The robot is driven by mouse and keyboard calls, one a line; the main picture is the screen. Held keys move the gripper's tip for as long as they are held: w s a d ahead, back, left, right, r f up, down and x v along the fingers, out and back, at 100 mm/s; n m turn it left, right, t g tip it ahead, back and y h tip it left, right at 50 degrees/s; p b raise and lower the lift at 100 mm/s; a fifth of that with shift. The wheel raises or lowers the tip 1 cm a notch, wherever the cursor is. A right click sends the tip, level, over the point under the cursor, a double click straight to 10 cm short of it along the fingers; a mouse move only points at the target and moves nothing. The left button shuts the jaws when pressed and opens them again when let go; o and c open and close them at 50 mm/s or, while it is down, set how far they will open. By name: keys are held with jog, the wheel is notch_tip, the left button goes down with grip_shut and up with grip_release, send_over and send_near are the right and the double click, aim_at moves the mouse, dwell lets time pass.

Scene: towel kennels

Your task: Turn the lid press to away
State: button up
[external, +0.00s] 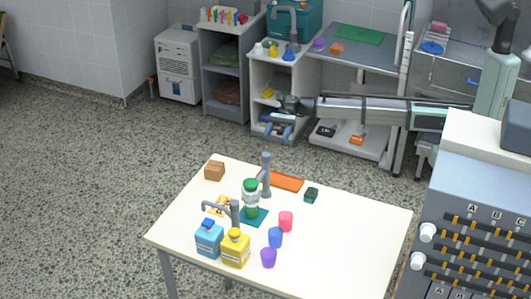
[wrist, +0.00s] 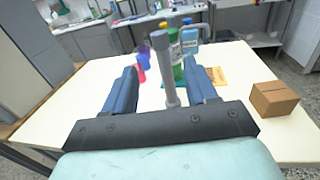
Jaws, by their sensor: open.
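What looks like the lid press is grey metalwork on the white table: an upright post (external: 266,172) near the back edge and a shorter post (external: 236,212) with a thin curved bar bending left. I cannot tell how they join. My gripper (external: 281,128) is open and empty, beyond the table's back edge. In the wrist view a grey post (wrist: 170,78) shows between the open fingers of my gripper (wrist: 161,72), apparently farther forward and not gripped.
Blue (external: 208,240) and yellow (external: 235,250) bottles stand at the front. Pink (external: 286,221), blue (external: 275,237) and purple (external: 268,257) cups stand right of them. A brown box (external: 214,170) is at the back left, an orange tray (external: 284,181) behind. The table's right side is clear.

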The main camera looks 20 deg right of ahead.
aim_at(266, 157)
jog(key=x, duration=1.3)
jog(key=shift+w, duration=0.1)
grip_shut()
